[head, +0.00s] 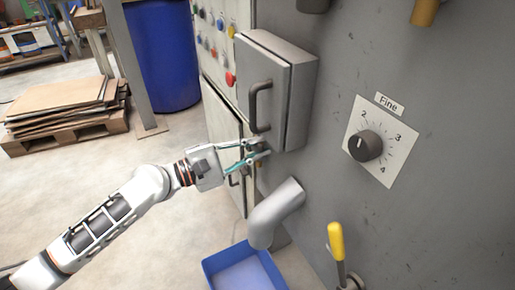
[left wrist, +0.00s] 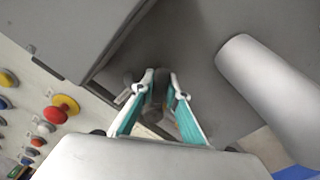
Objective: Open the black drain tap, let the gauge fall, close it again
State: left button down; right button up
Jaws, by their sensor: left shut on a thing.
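My left gripper (head: 256,150) reaches in from the left, just below the grey cabinet with the black handle. It is shut on a small dark part, which looks like the black drain tap (left wrist: 159,90). In the left wrist view the two teal-and-white fingers (left wrist: 161,84) stand on either side of this part. Most of the tap is hidden by the fingers, so its turn position cannot be told. No gauge can be made out. My right gripper is not in view.
A grey pipe spout (head: 275,213) slants down beside my left gripper, over a blue bin (head: 243,268). The grey cabinet (head: 275,88) juts out above. A dial knob (head: 365,146) marked "Fine" and a yellow-handled lever (head: 336,242) are to the right.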

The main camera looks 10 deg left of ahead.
pick_arm(q)
jog(key=shift+w+r, duration=0.1)
dwell(0.3)
jog(key=c, duration=2)
grip_release()
jog(key=shift+a, duration=0.1)
jog(key=shift+o, duration=0.2)
jog(key=v, duration=1.2)
